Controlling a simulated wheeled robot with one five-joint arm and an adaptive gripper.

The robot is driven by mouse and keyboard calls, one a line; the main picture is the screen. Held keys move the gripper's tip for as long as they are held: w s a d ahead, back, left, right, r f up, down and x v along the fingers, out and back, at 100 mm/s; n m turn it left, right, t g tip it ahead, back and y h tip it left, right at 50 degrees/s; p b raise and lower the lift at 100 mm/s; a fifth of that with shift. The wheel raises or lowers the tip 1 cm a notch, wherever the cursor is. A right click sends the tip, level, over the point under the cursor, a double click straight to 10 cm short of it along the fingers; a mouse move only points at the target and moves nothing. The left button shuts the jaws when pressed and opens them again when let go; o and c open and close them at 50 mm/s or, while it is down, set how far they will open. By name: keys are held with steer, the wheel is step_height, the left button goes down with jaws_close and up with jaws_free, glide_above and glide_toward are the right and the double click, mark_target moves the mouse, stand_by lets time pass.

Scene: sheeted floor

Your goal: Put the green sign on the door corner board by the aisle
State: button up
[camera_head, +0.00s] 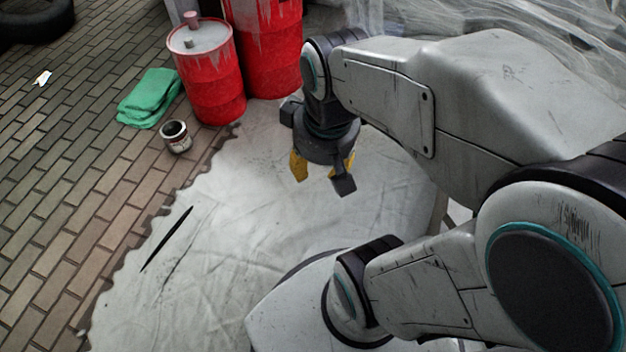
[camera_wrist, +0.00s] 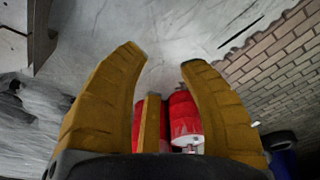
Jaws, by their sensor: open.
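My gripper (camera_head: 321,178) hangs over the pale sheet near the red drums in the head view, yellow fingers pointing down. In the wrist view my gripper (camera_wrist: 162,58) is open, fingers spread, with nothing held between the tips. I see no green sign in either view; the only green thing is a folded cloth (camera_head: 150,97) on the bricks, left of the drums. I cannot make out a door corner board. A dark-edged upright piece (camera_wrist: 38,35) shows at the wrist view's upper left, but I cannot tell what it is.
Two red drums (camera_head: 212,85) stand behind my gripper. An open paint can (camera_head: 175,136) sits by the sheet's edge. A thin black strip (camera_head: 167,238) lies on the sheet (camera_head: 215,215). Clear plastic sheeting (camera_head: 480,18) hangs at the back right. The left brick floor is mostly free.

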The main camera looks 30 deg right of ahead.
steer(key=shift+s+a+f, duration=0.15)
steer(key=shift+s+a, duration=0.5)
steer(key=shift+s, duration=0.05)
steer(key=shift+s+a+f, duration=0.15)
steer(key=shift+s+a, duration=0.5)
